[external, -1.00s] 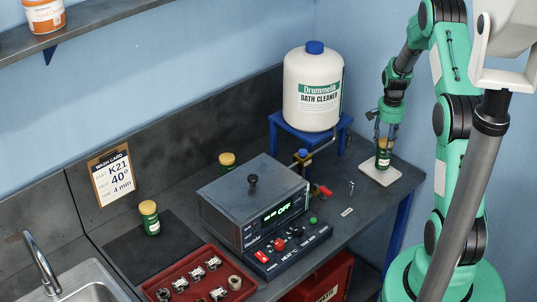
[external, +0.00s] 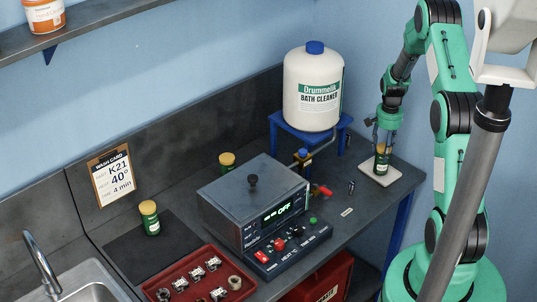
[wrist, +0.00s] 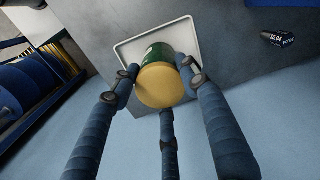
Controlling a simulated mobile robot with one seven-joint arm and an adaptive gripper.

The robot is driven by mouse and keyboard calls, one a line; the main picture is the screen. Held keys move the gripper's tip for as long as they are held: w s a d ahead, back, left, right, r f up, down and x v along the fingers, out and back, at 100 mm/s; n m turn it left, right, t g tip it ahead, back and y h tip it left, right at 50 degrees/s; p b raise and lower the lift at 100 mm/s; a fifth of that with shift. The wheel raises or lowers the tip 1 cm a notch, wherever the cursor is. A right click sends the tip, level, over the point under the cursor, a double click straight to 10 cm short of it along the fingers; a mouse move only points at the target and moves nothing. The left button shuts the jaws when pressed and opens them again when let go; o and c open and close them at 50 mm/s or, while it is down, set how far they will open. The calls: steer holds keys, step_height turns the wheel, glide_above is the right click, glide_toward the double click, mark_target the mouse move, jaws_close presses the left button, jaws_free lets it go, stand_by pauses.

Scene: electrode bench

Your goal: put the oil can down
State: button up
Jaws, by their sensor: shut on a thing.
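My gripper (external: 383,148) points straight down at the far right of the bench. It is shut on a green can with a yellow lid (external: 382,162), which I take to be the oil can. The can is upright over a pale square tray (external: 367,179). Its bottom is at or very near the tray surface; I cannot tell whether it touches. In the wrist view the fingers of my gripper (wrist: 158,76) flank the yellow lid (wrist: 160,87), and the pale tray (wrist: 127,45) shows behind the can.
A bath cleaner jug (external: 313,95) stands on a blue stand (external: 296,140) left of my gripper. Similar cans stand behind the grey heater box (external: 238,205) and on a dark mat (external: 130,245). A small dark labelled item (wrist: 276,39) lies near the tray. Bare bench surrounds it.

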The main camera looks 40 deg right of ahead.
steer(key=shift+f, duration=0.15)
steer(key=o, duration=1.5)
steer(key=shift+o, duration=0.2)
step_height(320, 180, up, 12)
steer(key=b, duration=0.1)
steer(key=shift+r, duration=0.2)
